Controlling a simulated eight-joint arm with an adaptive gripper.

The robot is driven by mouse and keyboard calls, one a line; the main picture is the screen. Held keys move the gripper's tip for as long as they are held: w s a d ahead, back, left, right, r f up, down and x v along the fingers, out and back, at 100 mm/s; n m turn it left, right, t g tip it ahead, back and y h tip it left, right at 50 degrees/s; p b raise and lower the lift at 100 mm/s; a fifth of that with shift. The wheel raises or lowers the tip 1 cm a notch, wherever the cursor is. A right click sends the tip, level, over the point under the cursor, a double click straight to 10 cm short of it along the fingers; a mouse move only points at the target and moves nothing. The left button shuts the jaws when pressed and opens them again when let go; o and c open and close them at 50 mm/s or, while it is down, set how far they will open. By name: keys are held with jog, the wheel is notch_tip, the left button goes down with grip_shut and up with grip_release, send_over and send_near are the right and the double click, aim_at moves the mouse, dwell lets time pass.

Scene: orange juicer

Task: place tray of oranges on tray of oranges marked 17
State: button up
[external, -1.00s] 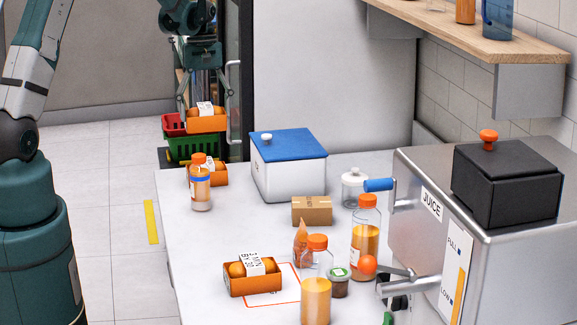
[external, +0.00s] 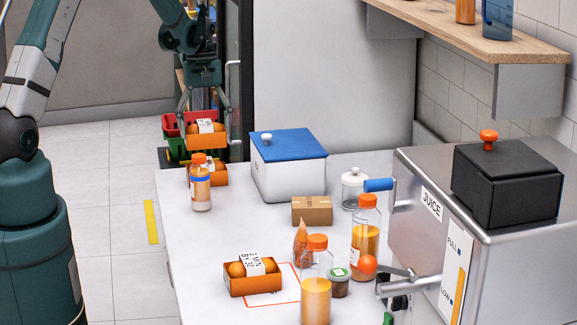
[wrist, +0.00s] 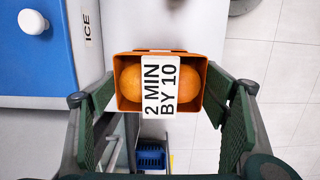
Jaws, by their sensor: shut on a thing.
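My gripper (external: 206,130) is shut on an orange tray of oranges (external: 207,141), at the far left end of the counter. In the wrist view the held tray (wrist: 128,105) sits between the fingers, with two oranges and a white label reading "2 MIN BY 10". A third tray of oranges (external: 253,285) stands at the front. I cannot read a 17 on any label.
An orange-capped bottle (external: 200,190) stands right in front of the lower tray. A white box with a blue lid (external: 288,170) is to its right. A cardboard box (external: 312,210), juice bottles and the juicer (external: 420,215) stand farther right. Crates are behind.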

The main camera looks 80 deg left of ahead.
aim_at(205, 143)
jog(key=shift+f, duration=0.55)
jog(key=shift+f, duration=1.9)
jog(key=shift+f, duration=0.2)
jog(key=o, duration=1)
jog(key=shift+r, duration=0.25)
jog(key=r, duration=0.4)
jog(key=a+r, duration=0.1)
jog(key=r, duration=0.7)
jog(key=shift+a, duration=0.35)
jog(key=shift+f, duration=0.1)
